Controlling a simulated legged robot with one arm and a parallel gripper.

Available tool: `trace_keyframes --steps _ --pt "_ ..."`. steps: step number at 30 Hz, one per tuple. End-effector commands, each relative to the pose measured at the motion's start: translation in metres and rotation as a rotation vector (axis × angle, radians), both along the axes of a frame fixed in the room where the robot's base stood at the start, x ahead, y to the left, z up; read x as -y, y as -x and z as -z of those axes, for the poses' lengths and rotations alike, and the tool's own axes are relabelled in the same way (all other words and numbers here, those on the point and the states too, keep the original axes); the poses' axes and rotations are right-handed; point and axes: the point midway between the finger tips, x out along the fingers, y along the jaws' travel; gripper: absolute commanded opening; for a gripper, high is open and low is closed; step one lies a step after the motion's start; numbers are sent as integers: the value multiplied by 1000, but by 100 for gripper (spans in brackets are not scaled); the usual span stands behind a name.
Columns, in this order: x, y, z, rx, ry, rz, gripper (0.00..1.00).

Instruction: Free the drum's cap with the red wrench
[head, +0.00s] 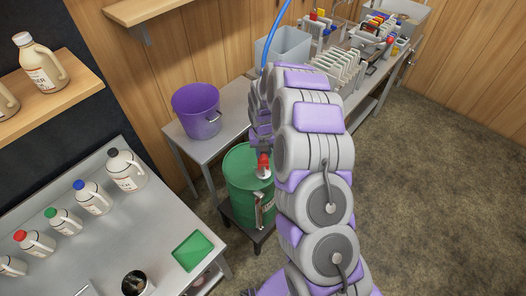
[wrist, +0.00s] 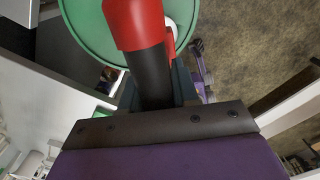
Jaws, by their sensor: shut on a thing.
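The green drum (head: 238,188) stands upright on a low dark stand in the head view. In the wrist view its green top (wrist: 92,32) fills the upper left. The red wrench (head: 263,161) is over the drum's top, at its right side. In the wrist view the wrench (wrist: 140,28) shows a red head and a black handle. My gripper (head: 263,145) is shut on the wrench's handle. A white round part, perhaps the cap (wrist: 180,32), shows beside the red head. The wrench hides much of it, so I cannot tell whether they are engaged.
A purple bucket (head: 197,112) stands on the grey table behind the drum. Several jugs (head: 92,197) and a green tray (head: 193,250) are on the left counter. A grey bin (head: 284,46) and racks are at the back. The floor at right is clear.

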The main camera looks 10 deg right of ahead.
Motion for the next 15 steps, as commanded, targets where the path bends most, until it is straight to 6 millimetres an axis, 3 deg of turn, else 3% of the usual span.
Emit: trace_keyframes --steps 5,15 --pt "0 0 -1 0 1 42 0" --pt "-1 -1 -1 0 2 472 0"
